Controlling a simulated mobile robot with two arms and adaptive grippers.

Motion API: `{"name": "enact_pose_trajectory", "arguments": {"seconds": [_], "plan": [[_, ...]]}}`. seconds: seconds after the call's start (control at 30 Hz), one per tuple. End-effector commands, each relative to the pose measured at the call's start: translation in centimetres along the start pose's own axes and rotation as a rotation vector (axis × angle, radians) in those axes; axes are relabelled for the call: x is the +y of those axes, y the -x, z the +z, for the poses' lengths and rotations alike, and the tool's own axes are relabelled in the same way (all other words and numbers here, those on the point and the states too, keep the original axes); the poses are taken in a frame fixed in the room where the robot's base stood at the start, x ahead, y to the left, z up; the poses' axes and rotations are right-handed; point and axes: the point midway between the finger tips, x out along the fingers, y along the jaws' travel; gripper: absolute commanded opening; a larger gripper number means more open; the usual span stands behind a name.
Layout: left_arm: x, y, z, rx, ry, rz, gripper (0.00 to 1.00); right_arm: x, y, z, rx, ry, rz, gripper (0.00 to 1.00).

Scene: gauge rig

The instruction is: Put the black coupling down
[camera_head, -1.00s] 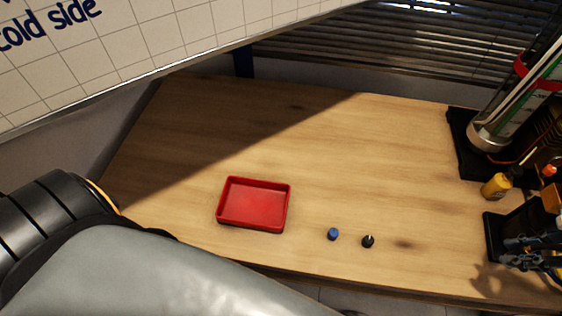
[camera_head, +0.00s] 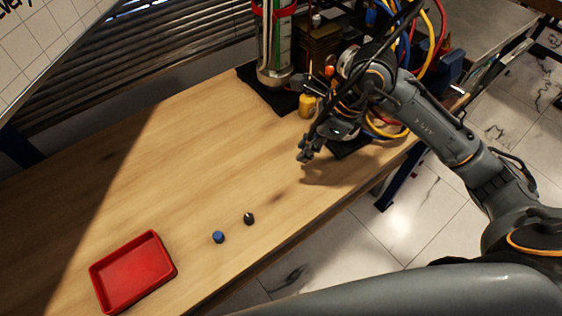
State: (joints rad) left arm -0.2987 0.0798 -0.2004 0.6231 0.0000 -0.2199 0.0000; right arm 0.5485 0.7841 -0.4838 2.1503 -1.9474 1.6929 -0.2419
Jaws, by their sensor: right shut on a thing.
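My right gripper (camera_head: 306,154) is over the right part of the wooden table (camera_head: 190,165), by the tools at its back right. Its fingers are shut on a small dark thing, the black coupling as far as I can tell; the dark fingers largely hide it. A small black piece (camera_head: 249,218) stands on the table, nearer the front edge and apart from the gripper. My left gripper is not in view.
A small blue piece (camera_head: 218,237) stands beside the black one. A red tray (camera_head: 135,272) lies empty at the left front. A yellow bottle (camera_head: 308,105) and a clear cylinder (camera_head: 276,60) stand behind my right gripper, near coloured hoses. The middle of the table is clear.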

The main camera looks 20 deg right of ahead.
Motion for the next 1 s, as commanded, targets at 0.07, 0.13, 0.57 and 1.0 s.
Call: {"name": "enact_pose_trajectory", "arguments": {"seconds": [0.07,0.13,0.57,1.0], "plan": [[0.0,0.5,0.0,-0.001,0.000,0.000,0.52,0.2,-1.9,0.9,-0.001,-0.001,0.007,0.00],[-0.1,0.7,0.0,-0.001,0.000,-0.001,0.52,0.2,-3.5,1.3,-0.001,-0.001,0.006,0.00],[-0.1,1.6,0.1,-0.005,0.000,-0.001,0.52,0.2,-8.6,2.0,0.003,-0.003,0.005,0.00],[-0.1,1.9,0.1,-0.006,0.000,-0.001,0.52,0.0,-10.4,1.2,0.001,0.001,-0.001,0.00]]}}
